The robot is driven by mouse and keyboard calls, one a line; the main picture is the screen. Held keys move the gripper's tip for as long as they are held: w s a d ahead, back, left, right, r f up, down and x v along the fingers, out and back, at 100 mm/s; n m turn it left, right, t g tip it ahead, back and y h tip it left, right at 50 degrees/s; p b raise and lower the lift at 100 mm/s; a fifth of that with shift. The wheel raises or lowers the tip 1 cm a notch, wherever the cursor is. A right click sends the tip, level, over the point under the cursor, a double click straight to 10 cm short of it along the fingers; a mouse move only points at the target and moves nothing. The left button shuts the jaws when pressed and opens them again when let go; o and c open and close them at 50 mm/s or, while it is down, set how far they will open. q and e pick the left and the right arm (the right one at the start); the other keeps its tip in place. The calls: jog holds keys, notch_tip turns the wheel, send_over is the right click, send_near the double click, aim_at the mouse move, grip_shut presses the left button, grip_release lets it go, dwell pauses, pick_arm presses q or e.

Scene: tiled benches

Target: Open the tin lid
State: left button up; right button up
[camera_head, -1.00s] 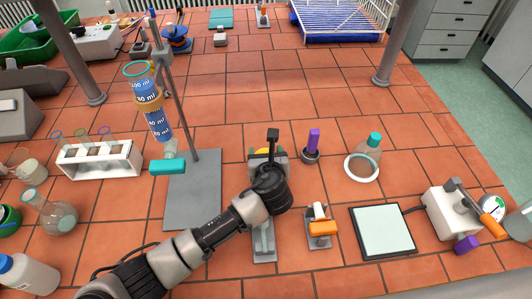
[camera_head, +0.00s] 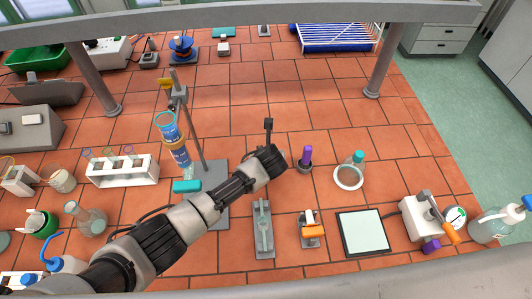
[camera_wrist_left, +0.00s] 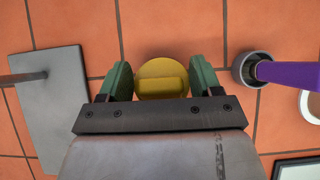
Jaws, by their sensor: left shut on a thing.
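A round yellow tin lid (camera_wrist_left: 162,70) with a raised bar across it shows in the left wrist view, seen from above. My left gripper (camera_wrist_left: 161,82) is shut on it, with a green finger at either side. Whatever lies under the lid is hidden. In the head view my left gripper (camera_head: 270,158) hangs over the tiles, past the far end of a grey metal lever tool, and its wrist hides the tin there. My right gripper is not in view.
A purple-handled tool in a round holder (camera_head: 305,158) stands close to the right. A stand with a grey plate (camera_head: 218,212) is at left. The grey lever tool (camera_head: 263,232) and an orange-handled device (camera_head: 311,230) are nearer. The tiles beyond the gripper are clear.

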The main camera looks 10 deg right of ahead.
pick_arm(q)
jog(key=shift+w+r+g+p, duration=0.2)
jog(key=shift+g+p, duration=0.1)
jog(key=shift+g, duration=0.1)
jog(key=o, duration=0.6)
jog(key=v, duration=1)
jog(key=shift+s+r+b, duration=0.15)
jog(key=shift+r+b, duration=0.2)
jog(key=shift+c, duration=0.5)
